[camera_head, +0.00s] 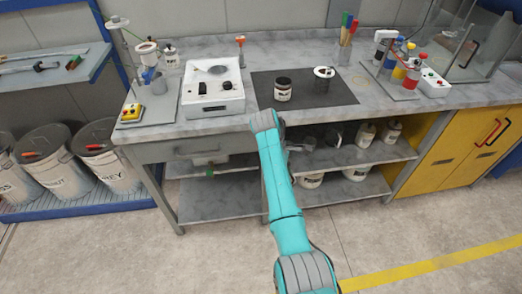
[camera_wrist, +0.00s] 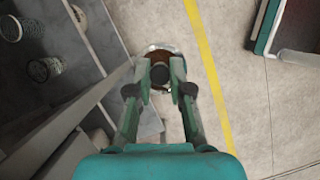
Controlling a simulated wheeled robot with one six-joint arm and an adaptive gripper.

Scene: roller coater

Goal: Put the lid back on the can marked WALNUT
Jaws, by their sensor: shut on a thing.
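My gripper (camera_wrist: 160,78) shows in the wrist view, its two fingers closed on a dark round knob. Around the knob is a round lid (camera_wrist: 152,49) with a brown face and a pale rim, partly hidden by the fingers. It is held above the floor, beside the shelves. In the head view my arm reaches toward the bench front and my gripper is not visible. A pale can (camera_head: 283,95) with a dark top and a small label stands upright on the dark mat (camera_head: 340,95). The label is too small to read surely.
A second pale vessel (camera_head: 322,84) with a dark knob-like top stands right of the can. Shelves (camera_head: 340,155) under the bench hold bottles and cans.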

